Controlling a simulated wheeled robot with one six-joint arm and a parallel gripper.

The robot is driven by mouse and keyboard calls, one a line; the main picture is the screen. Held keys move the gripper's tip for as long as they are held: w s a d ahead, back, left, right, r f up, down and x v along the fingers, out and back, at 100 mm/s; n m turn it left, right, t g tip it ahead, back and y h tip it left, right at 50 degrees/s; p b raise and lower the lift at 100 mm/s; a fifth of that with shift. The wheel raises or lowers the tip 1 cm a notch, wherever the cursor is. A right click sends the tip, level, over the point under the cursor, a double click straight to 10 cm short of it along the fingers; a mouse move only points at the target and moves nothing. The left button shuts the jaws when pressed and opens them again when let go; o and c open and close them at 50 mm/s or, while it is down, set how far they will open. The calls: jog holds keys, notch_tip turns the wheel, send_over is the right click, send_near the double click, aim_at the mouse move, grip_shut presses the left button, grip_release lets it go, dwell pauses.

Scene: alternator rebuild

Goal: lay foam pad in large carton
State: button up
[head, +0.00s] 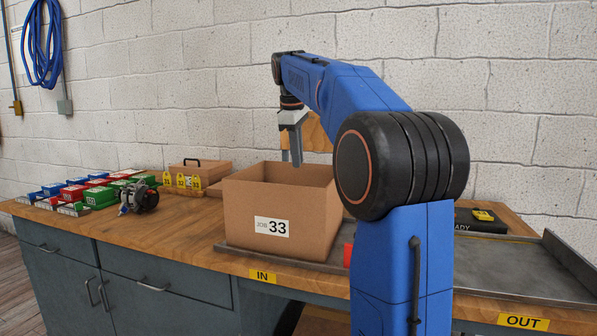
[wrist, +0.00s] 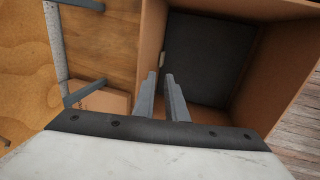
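The large carton (head: 275,211) is an open brown box labelled JOB 33, standing on the bench; its floor is hidden in the head view. In the wrist view, the carton (wrist: 267,70) shows a dark grey flat pad (wrist: 207,55), apparently the foam pad, lying on its floor. My gripper (head: 291,162) points down above the carton opening. In the wrist view, my gripper (wrist: 161,77) has its two fingers apart with a narrow gap and nothing between them.
Left of the carton are an alternator (head: 143,197), red, green and blue bins (head: 98,195), and a tan case (head: 200,172) with yellow tags. A metal tray surface (head: 510,262) extends right toward the OUT label, with a black item (head: 480,222) behind it.

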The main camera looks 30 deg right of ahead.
jog(key=v, duration=0.5)
jog(key=shift+r, duration=0.35)
jog(key=shift+s, duration=0.1)
